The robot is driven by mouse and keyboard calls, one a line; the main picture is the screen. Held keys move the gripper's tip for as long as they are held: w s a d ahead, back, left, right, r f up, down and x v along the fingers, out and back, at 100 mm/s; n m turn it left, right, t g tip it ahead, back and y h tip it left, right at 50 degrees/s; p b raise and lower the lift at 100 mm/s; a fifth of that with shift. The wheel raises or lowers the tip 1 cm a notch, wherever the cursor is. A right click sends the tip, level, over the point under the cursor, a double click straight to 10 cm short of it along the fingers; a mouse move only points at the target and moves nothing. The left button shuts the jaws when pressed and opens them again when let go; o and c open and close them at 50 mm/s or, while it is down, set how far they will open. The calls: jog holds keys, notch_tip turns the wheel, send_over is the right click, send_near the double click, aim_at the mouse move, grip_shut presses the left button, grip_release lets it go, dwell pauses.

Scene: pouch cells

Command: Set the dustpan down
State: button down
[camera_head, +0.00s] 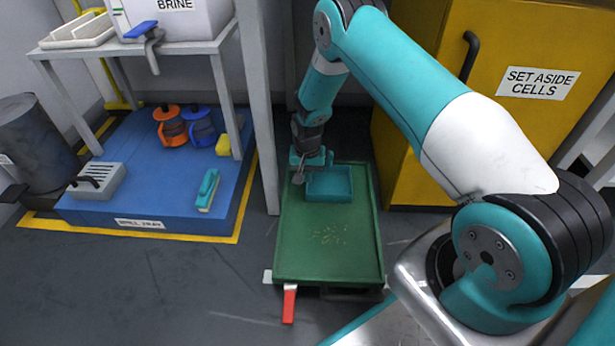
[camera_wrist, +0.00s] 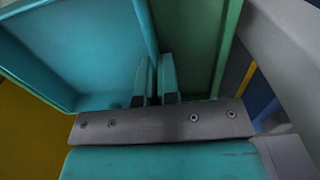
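The teal dustpan (camera_head: 330,184) is at the far end of the green tray (camera_head: 318,262), upright and roughly level. I cannot tell whether it touches the tray floor. My gripper (camera_head: 299,176) is at the dustpan's left side. In the wrist view the dustpan (camera_wrist: 75,45) fills the upper left, and my gripper's fingers (camera_wrist: 156,85) stand close together at its edge, seemingly shut on it. The exact grip spot is partly hidden. Small pale crumbs (camera_head: 330,235) lie on the middle of the tray.
A blue spill tray (camera_head: 140,200) at left holds a teal brush (camera_head: 208,188), a grey block with a handle (camera_head: 97,181), two jugs and a yellow sponge. A grey post (camera_head: 257,110) stands close left of the gripper. A yellow cabinet (camera_head: 415,150) stands right. A red handle (camera_head: 289,303) juts from the tray's front.

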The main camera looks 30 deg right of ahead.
jog(key=shift+f, duration=0.1)
jog(key=c, duration=1.4)
grip_release()
jog(key=shift+o, duration=0.2)
notch_tip(320, 180, up, 12)
jog(key=p, duration=0.7)
